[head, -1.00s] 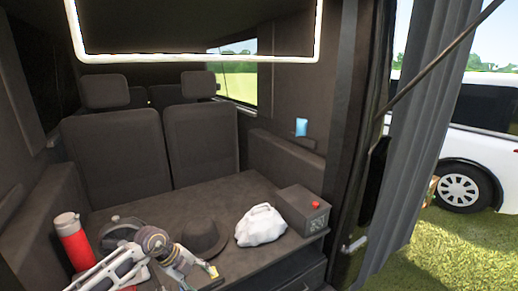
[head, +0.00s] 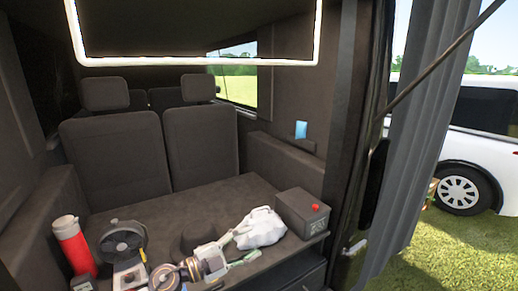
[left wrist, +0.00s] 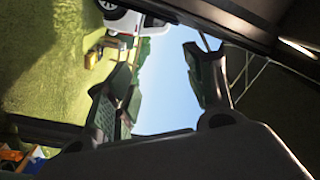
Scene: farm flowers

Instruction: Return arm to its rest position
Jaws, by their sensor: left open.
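My left arm comes in from the bottom of the head view, low over the dark bench top. My left gripper (head: 240,248) points right, near the front of a white bag (head: 264,226). I cannot tell whether it touches the bag. In the left wrist view the left gripper's two fingers (left wrist: 165,85) stand wide apart, with sky and grass between them and nothing held. My right gripper is not in view.
A red flask (head: 72,243) stands at the bench's left end beside a dark round device (head: 122,241). A dark hat (head: 195,234) is partly hidden behind my arm. The van's door pillar bounds the right.

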